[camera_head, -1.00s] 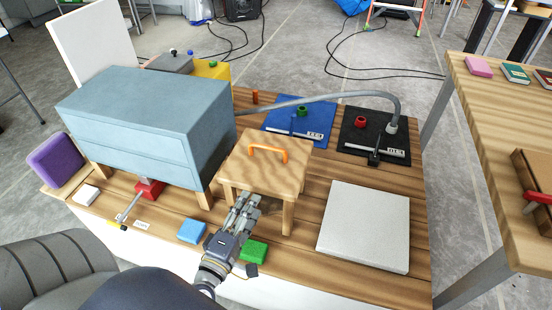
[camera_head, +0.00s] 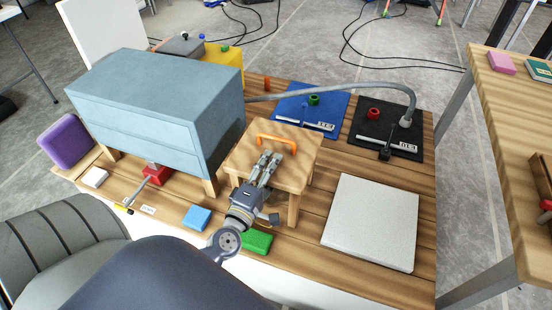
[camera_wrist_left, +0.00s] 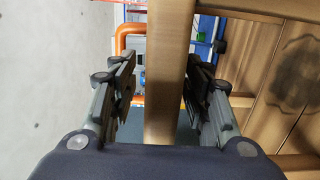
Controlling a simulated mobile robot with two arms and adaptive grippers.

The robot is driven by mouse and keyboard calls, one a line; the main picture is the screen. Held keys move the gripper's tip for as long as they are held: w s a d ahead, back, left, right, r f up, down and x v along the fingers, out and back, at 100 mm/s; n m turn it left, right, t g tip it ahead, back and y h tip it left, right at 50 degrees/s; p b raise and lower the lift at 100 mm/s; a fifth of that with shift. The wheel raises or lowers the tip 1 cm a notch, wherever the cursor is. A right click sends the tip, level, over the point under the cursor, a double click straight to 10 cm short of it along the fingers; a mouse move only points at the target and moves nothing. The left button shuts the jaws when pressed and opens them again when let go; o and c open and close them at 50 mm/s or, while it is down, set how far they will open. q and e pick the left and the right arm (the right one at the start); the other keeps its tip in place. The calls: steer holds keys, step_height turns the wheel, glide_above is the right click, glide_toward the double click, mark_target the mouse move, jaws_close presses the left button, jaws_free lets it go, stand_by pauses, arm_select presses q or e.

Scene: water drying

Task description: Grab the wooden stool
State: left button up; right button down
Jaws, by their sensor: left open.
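The wooden stool (camera_head: 293,171), with an orange handle (camera_head: 292,142) on its square seat, stands on the wooden table. My left gripper (camera_head: 270,158) is at the front edge of the seat, its fingers pointing toward the handle. In the left wrist view the gripper (camera_wrist_left: 160,80) is open. A pale strip of the stool's wood (camera_wrist_left: 166,115) lies between its fingers, with gaps on both sides. The orange handle (camera_wrist_left: 123,42) shows beyond the left finger. The head view does not show clearly how the fingers sit around the seat. My right gripper is not in view.
A blue-grey cabinet (camera_head: 150,105) stands close left of the stool. A green block (camera_head: 257,241) and a blue block (camera_head: 197,217) lie in front. A white slab (camera_head: 372,221) lies to the right. Blue (camera_head: 335,104) and black (camera_head: 405,149) mats lie behind, under a grey pipe (camera_head: 340,93).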

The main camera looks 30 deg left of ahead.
mark_target(300, 147)
arm_select(q)
steer(key=shift+w+a+f, duration=0.1)
steer(key=shift+w+a, duration=0.05)
steer(key=shift+w, duration=0.65)
steer(key=shift+w+a, duration=0.15)
steer(key=shift+w, duration=0.65)
jaws_close()
steer(key=shift+w+r, duration=0.1)
steer(key=shift+r, duration=0.15)
